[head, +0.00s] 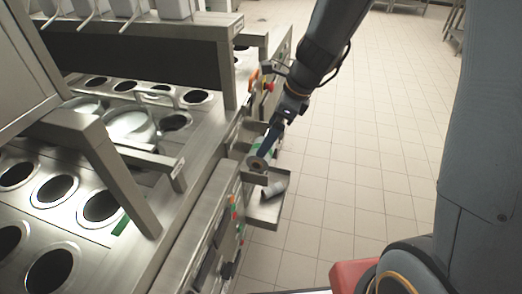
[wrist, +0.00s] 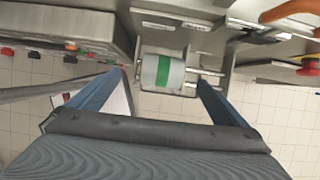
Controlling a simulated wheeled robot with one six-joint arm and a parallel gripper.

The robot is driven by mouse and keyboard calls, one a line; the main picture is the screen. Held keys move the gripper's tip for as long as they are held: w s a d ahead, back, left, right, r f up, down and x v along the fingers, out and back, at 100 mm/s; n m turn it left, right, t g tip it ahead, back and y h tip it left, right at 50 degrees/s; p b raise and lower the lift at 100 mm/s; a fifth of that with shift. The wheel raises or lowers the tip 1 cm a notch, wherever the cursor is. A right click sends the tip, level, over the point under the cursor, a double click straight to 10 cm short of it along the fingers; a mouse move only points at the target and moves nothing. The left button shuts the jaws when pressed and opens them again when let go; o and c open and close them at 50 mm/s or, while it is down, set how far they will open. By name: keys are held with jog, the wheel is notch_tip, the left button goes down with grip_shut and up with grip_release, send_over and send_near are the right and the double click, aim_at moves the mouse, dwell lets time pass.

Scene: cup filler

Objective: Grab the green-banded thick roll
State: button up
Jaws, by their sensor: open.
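The thick roll (wrist: 176,74) is pale grey-white with a green band around its middle. In the wrist view it lies on its side on a metal holder, between and beyond my fingertips. In the head view the roll (head: 254,161) shows its round end with a dark core hole, partly hidden behind my gripper. My gripper (head: 268,150) reaches down to it from the upper right. In the wrist view my gripper (wrist: 160,76) is open, with one blue finger to each side of the roll. I cannot tell whether a finger touches it.
A smaller grey cylinder (head: 275,187) lies in a metal tray (head: 267,211) below the roll. The steel machine (head: 185,210) with round openings stands to the left, with buttons on its side. Tiled floor (head: 370,160) to the right is clear.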

aim_at(258, 164)
jog(key=shift+w+x, duration=0.15)
jog(key=shift+x, duration=1.8)
jog(key=shift+w+x, duration=0.15)
jog(key=shift+x, duration=1.75)
jog(key=shift+d, duration=0.1)
jog(key=shift+c, duration=0.5)
jog(key=c, duration=1.3)
